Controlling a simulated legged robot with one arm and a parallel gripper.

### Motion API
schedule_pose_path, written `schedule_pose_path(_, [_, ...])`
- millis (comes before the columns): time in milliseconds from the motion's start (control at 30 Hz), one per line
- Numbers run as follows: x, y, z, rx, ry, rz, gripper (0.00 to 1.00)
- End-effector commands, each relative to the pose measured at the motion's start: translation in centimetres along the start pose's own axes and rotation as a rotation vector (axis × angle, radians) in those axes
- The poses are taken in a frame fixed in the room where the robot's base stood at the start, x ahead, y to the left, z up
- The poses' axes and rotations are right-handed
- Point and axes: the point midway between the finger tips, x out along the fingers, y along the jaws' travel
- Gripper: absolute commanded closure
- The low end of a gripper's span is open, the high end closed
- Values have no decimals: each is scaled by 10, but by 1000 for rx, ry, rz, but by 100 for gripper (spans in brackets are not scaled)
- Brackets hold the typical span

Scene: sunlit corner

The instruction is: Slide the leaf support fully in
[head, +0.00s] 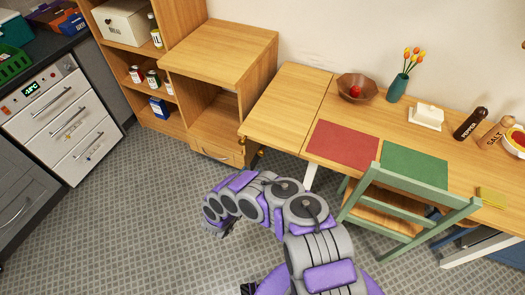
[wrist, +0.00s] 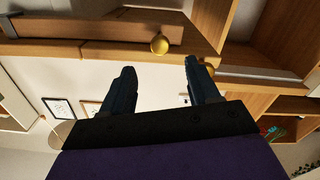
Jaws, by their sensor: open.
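In the wrist view, a wooden bar (wrist: 90,26) that looks like the leaf support runs under the table edge. A round brass knob (wrist: 160,43) shows near its right end. My gripper (wrist: 159,68) is open and empty; the knob lies just beyond the gap between the fingertips, apart from both. In the head view, the table leaf (head: 287,100) lies level beside the cabinet, with a small brass knob (head: 261,153) below its front edge. My gripper (head: 217,230) is low in front of the cabinet, mostly hidden by my arm. How far the support sticks out is unclear.
A second brass knob (wrist: 210,70) shows beside the right finger. A wooden cabinet with a drawer (head: 217,152) stands left of the leaf. A green chair (head: 412,185) stands at the table's front. The tiled floor (head: 130,220) at left is clear.

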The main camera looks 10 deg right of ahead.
Motion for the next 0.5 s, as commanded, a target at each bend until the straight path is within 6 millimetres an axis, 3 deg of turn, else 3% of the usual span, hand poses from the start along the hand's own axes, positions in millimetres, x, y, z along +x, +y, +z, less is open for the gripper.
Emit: schedule_pose_path(500, [102,-2,2,1,3,2,40])
